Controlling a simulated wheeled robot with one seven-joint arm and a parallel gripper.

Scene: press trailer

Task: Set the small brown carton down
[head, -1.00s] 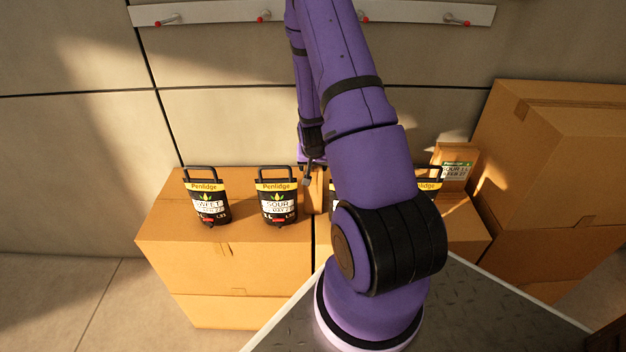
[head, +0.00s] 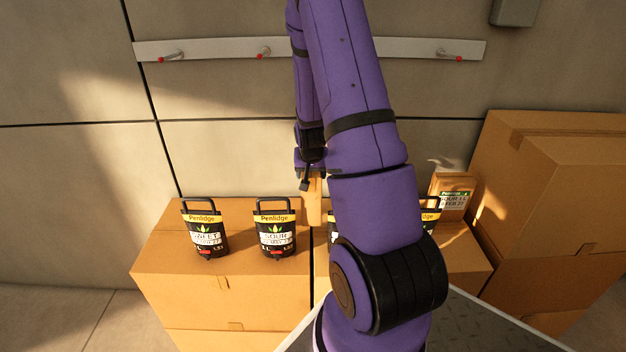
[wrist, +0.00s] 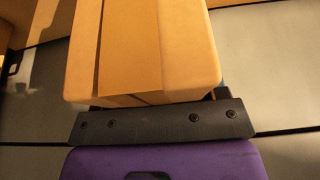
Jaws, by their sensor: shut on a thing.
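The small brown carton (head: 314,201) is upright between the fingers of my gripper (head: 312,176), beside the black sour container and partly behind my arm. In the wrist view, the carton (wrist: 145,50) fills the top middle, against the dark finger bar of my gripper (wrist: 160,121). My gripper is shut on it. The head view does not clearly show whether the carton's bottom touches the large boxes below.
Large cardboard boxes (head: 190,285) form a surface along the wall. Black Penlidge containers (head: 206,230) (head: 275,230) stand on it; others are partly behind my arm. A labelled brown package (head: 453,196) stands at right, beside taller boxes (head: 555,190). A peg rail (head: 220,49) crosses the wall.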

